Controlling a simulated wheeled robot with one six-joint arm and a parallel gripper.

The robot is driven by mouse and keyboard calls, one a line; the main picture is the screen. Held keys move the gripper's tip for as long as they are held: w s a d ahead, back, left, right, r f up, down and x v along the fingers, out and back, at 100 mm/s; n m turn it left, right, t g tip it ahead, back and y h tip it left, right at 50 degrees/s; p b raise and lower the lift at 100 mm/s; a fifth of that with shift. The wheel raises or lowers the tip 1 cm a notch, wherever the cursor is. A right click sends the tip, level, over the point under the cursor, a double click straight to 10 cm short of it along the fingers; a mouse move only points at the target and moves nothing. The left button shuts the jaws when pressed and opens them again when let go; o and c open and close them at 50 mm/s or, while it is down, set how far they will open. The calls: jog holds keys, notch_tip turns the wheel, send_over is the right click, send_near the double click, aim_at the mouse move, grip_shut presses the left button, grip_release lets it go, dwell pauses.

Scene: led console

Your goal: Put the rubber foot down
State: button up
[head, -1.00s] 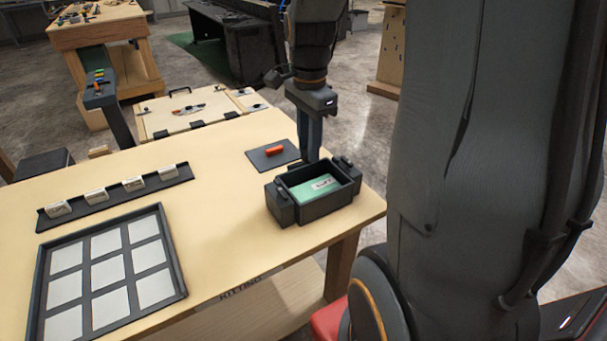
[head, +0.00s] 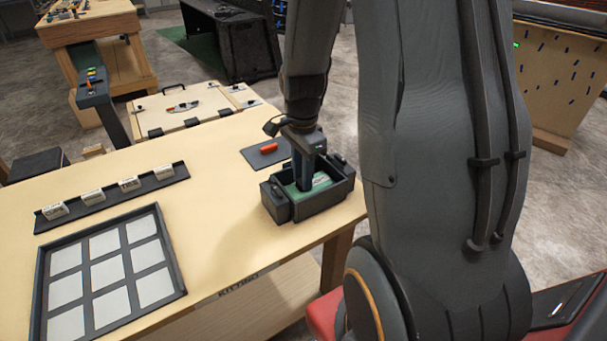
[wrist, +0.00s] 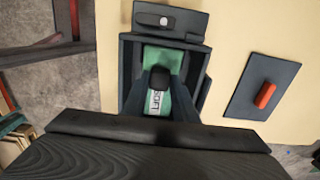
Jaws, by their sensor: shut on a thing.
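The rubber foot (wrist: 159,78) shows as a small black block between my fingertips in the wrist view. My gripper (head: 303,183) is shut on it and points down into a dark open-topped box (head: 322,207). The box has a green floor pad (wrist: 157,58) with a white label (wrist: 159,103) reading "SOFT". The foot appears over the pad, just beyond the label in the wrist view. I cannot tell whether it touches the pad. In the head view the foot is hidden by the gripper and box walls.
A dark mat (wrist: 243,88) with a red-orange piece (wrist: 264,95) lies beside the box. A rack strip (head: 150,188) with several white labelled blocks and a tray (head: 75,299) with white cells are on the left. The tabletop (head: 220,210) between is clear.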

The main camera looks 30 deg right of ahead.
jog(key=o, duration=1)
jog(key=shift+f, duration=0.1)
notch_tip(320, 180, up, 12)
jog(key=b, duration=0.2)
jog(key=s+a+f+n, duration=0.1)
jog(key=a+n, duration=0.1)
jog(key=s+a+f+n, duration=0.1)
jog(key=a+n, duration=0.1)
jog(key=n, duration=0.1)
jog(key=a+f+n, duration=0.1)
jog(key=n, duration=0.1)
jog(key=shift+s+a+f+n, duration=0.4)
jog(key=shift+s+a+f+n+t, duration=0.2)
jog(key=shift+s+a+f+n, duration=0.6)
jog(key=shift+n, duration=0.85)
jog(key=shift+s+a+f+n+t, duration=0.2)
jog(key=shift+s+a+f+n, duration=0.65)
jog(key=shift+n, duration=0.75)
jog(key=shift+s+a+f+n+t, duration=0.2)
jog(key=shift+s+a+f+n, duration=0.25)
jog(key=shift+s+a+n, duration=0.85)
jog(key=shift+w+d+n, duration=0.25)
jog(key=shift+w+n, duration=0.1)
jog(key=shift+w, duration=0.25)
